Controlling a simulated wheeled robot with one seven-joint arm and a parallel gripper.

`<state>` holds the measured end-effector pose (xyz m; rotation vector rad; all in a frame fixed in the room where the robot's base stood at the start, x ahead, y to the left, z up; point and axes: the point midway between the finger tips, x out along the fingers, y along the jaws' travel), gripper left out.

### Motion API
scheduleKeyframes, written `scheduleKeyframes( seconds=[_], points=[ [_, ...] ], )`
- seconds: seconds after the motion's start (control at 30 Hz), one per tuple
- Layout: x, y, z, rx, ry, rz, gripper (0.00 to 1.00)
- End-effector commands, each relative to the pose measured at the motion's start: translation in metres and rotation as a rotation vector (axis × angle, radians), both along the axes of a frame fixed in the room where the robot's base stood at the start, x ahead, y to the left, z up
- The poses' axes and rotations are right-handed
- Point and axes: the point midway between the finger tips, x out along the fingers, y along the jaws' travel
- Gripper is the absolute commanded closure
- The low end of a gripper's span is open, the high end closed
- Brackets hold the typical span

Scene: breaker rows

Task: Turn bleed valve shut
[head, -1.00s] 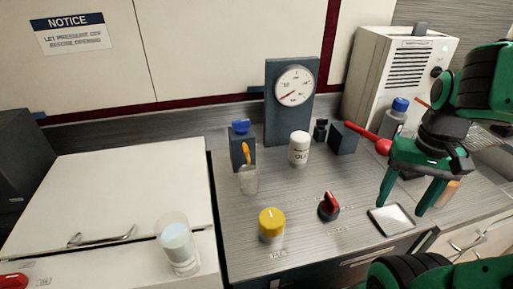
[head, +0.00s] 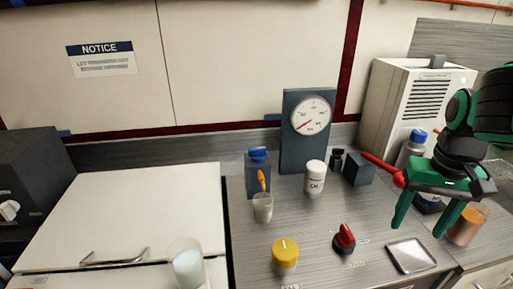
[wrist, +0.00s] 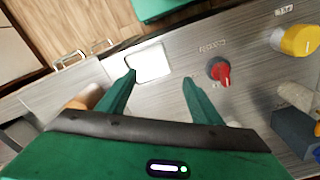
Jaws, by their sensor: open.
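No label legibly says bleed valve, so I cannot tell which control it is. A red-topped knob (head: 344,240) with a dark base stands on the bench, and it also shows in the wrist view (wrist: 220,71). A yellow knob (head: 285,254) is left of it, at the right in the wrist view (wrist: 298,40). A dark block with a blue top (head: 257,170) has an orange piece on its front. A red lever (head: 380,165) with a ball end sticks out from another dark block. My gripper (head: 421,231) is open and empty, right of the red knob; its fingers also show in the wrist view (wrist: 158,78).
A pale flat tray (head: 411,257) lies beside the red knob. A clear cup (head: 263,209), a white jar (head: 315,178) and an orange-filled jar (head: 467,225) stand around. A gauge (head: 310,115) and white cabinet (head: 405,105) rise behind. Bare bench lies between the knobs.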

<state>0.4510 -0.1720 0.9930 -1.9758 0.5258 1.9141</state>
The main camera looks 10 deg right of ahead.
Motion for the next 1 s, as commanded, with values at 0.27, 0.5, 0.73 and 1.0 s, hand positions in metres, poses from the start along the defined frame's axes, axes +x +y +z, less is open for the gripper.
scheduleKeyframes(
  seconds=[0.27, 0.5, 0.73, 1.0],
  points=[
    [0.139, 0.073, 0.065, -0.099, -0.129, 0.222, 0.41],
    [0.222, 0.201, 0.116, -0.107, -0.267, 0.404, 0.41],
    [0.245, 0.288, 0.141, -0.082, -0.344, 0.495, 0.41],
    [0.252, 0.301, 0.130, -0.078, -0.353, 0.509, 0.41]
  ],
)
